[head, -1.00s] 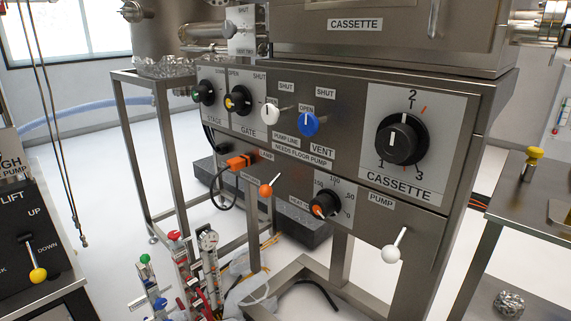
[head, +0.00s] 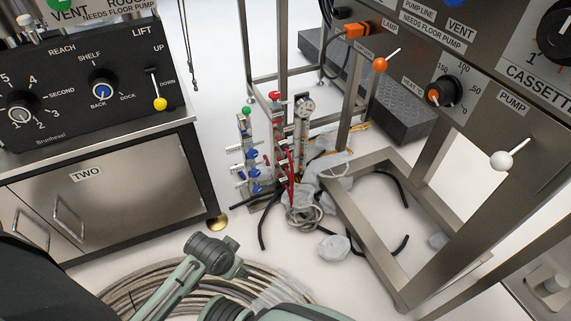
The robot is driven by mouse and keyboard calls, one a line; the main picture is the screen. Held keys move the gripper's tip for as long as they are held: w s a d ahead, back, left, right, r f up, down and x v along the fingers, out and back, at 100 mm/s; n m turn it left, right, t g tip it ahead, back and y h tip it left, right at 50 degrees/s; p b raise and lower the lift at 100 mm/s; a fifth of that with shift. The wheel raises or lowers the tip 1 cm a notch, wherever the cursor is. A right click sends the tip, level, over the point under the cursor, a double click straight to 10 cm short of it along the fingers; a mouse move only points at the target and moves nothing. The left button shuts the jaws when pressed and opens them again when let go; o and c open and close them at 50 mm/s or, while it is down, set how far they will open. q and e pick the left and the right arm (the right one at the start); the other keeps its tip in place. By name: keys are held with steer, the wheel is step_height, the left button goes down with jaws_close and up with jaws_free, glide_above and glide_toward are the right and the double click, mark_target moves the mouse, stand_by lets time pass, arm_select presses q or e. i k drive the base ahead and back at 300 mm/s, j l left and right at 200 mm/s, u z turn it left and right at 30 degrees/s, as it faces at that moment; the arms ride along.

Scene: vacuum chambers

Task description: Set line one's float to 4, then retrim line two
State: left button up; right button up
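A cluster of upright gas-line columns stands on the floor in the middle of the head view. One column (head: 247,150) has a green knob on top and several blue handles along it. Beside it is a column with a red top knob (head: 274,97) and red tubing. A third upright with a round dial (head: 307,105) stands just right of it. Float positions and line numbers are too small to read. Neither gripper is in view; only green-grey arm links of mine show at the bottom edge, well short of the columns.
The control panel marked LIFT (head: 80,90) sits on a cabinet marked TWO (head: 95,205) at left. A steel frame (head: 375,240) and the pump panel (head: 470,95) stand at right. Coiled hose (head: 130,290), black cables and crumpled plastic (head: 335,247) lie on the floor.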

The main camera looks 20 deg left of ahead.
mark_target(257, 189)
steer(key=u, duration=1)
